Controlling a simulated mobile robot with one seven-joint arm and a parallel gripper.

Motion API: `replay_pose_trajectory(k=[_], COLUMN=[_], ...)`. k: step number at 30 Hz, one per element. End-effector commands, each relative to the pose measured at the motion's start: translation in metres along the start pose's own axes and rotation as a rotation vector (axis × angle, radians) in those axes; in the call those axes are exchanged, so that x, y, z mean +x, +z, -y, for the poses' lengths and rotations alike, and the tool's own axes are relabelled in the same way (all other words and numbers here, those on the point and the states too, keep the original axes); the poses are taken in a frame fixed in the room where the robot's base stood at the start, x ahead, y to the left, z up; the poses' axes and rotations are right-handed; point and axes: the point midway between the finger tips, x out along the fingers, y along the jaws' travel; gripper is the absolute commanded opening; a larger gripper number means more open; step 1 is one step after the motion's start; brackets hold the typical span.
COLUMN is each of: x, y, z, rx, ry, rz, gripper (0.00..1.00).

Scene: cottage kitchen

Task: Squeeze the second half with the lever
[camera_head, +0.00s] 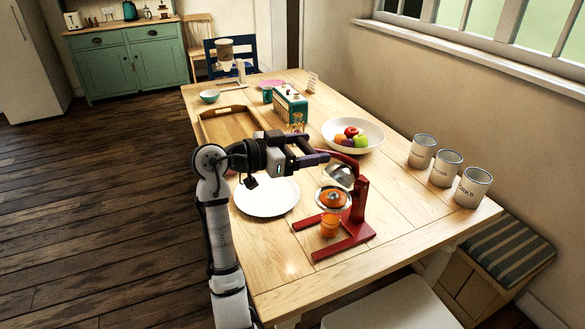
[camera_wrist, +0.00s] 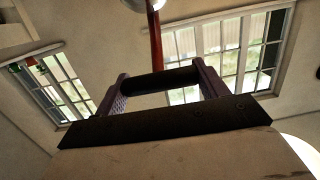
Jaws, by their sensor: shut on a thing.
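A red lever juicer (camera_head: 358,205) stands on the table's near right part. Its metal pressing cup (camera_head: 341,175) hangs tilted above an orange half (camera_head: 332,197), which sits in the juicer's holder, and the two look apart. A glass of orange juice (camera_head: 330,226) stands under the holder. My gripper (camera_head: 318,158) is at the juicer's raised lever, left of the metal cup. In the wrist view its fingers (camera_wrist: 158,86) are shut on the dark lever grip (camera_wrist: 160,82). A red lever rod (camera_wrist: 155,42) runs from there towards the metal cup (camera_wrist: 143,4).
A white plate (camera_head: 266,198) lies left of the juicer, below my arm. A fruit bowl (camera_head: 352,146) stands behind it. Several things, including a wooden tray (camera_head: 228,123) and a green-and-white box (camera_head: 290,105), stand farther back. Three tins (camera_head: 445,168) line the right edge.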

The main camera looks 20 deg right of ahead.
Motion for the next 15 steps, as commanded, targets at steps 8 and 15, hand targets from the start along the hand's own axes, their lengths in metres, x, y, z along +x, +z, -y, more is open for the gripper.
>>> replay_pose_trajectory(k=[8, 15], x=[0.041, 0.084], y=[-0.05, -0.083], z=[-0.001, -0.001], rx=[0.003, 0.006], ry=[0.003, 0.002], rz=[-0.005, 0.177], gripper=[0.31, 0.32])
